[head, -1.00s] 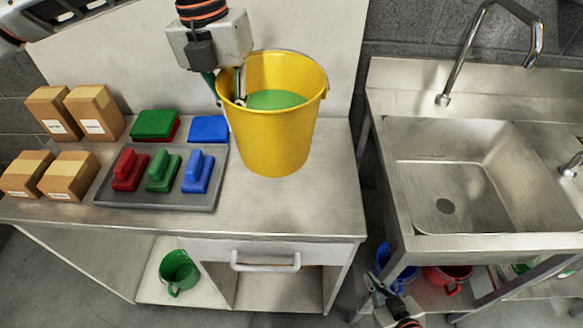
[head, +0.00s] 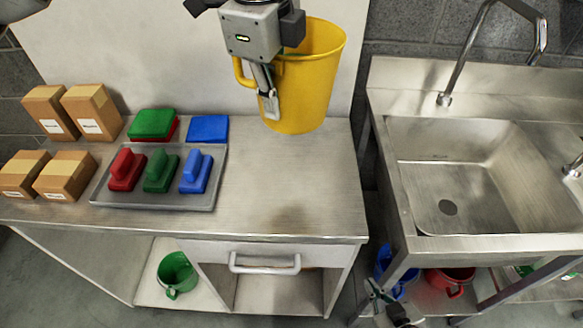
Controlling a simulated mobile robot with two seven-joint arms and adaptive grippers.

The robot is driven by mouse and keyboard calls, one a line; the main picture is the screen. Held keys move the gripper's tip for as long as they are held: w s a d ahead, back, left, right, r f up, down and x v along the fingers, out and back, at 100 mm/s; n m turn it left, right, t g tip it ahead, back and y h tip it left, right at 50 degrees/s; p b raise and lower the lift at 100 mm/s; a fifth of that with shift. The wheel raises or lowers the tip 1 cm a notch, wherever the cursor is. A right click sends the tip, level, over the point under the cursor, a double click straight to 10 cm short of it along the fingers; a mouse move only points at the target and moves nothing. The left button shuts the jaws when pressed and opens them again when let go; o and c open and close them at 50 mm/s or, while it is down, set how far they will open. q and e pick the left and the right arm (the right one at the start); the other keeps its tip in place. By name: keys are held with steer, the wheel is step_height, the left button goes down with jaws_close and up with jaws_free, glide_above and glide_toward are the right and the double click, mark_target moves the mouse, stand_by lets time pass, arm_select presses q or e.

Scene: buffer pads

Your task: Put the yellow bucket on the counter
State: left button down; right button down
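The yellow bucket (head: 309,90) is at the back of the steel counter (head: 290,185), in front of the white back panel. It leans a little, and I see only a strip of its inside. Its base overlaps the counter's rear edge; I cannot tell whether it touches. My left gripper (head: 268,105) is at the bucket's left side, its fingers shut by the yellow handle and hiding part of the wall. My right gripper (head: 381,293) is low between the counter and the sink, away from the bucket; its fingers are too small to read.
A grey tray (head: 150,198) with red, green and blue brushes lies on the counter's left half. Green and blue pads (head: 208,128) and several cardboard boxes (head: 90,110) stand behind and left. The counter's right front is clear. A sink (head: 465,180) stands right, across a gap.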

arm_select(q)
steer(key=n, duration=0.1)
steer(key=d+n, duration=0.1)
steer(key=n, duration=0.1)
steer(key=shift+d+r, duration=0.15)
steer(key=shift+r, duration=0.2)
steer(key=shift+f, duration=0.2)
step_height(320, 180, down, 20)
steer(key=shift+r+p, duration=0.15)
steer(key=shift+p, duration=0.35)
steer(key=c, duration=2.7)
jaws_free()
steer(key=o, duration=0.4)
steer(key=shift+s, duration=0.1)
steer(key=r, duration=0.4)
steer(key=s+r+b, duration=0.1)
steer(key=r, duration=0.6)
steer(key=shift+s+r, duration=0.25)
steer(key=shift+r, duration=0.15)
